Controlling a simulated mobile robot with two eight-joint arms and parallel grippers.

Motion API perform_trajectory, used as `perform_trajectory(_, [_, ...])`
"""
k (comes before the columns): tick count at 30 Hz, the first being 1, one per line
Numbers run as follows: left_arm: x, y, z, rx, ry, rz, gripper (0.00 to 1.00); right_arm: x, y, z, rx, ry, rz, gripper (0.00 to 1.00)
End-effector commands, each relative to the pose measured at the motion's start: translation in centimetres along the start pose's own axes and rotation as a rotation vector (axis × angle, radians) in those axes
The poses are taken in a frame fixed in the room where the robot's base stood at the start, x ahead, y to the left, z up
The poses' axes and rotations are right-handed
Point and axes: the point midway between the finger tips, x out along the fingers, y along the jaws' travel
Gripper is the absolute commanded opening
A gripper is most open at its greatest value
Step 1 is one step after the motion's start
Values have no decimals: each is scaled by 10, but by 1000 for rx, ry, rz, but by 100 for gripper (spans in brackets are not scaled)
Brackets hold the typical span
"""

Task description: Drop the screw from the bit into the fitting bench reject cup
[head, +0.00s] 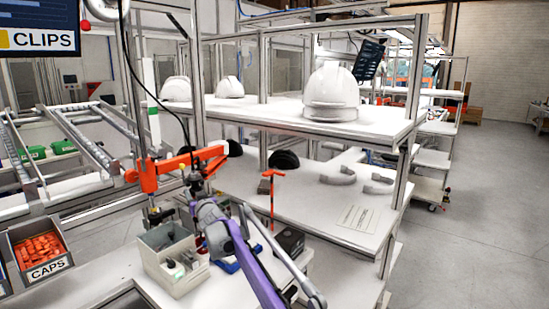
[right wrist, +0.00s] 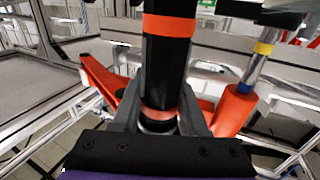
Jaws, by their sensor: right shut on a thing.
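My right gripper (head: 194,184), at the end of the purple arm, is raised beside an orange bracket (head: 150,178) above the bench. In the right wrist view my right gripper (right wrist: 160,118) is shut around a black cylindrical tool with orange bands (right wrist: 168,65). The tool's bit and any screw on it are hidden. Orange bracket parts lie close on both sides of the tool (right wrist: 235,108); I cannot tell whether they touch it. I cannot make out which container is the reject cup. My left gripper is not in view.
A pale divided box (head: 167,284) with small parts stands on the bench below the gripper. A CAPS bin (head: 48,268) of orange parts is at left. A shelf (head: 375,125) with white helmets and metal posts rise behind. Open floor (head: 480,220) is at right.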

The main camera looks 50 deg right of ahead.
Motion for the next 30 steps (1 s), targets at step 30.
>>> perform_trajectory(30, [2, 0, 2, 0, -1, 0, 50, 0, 0, 6, 1, -1, 1, 0])
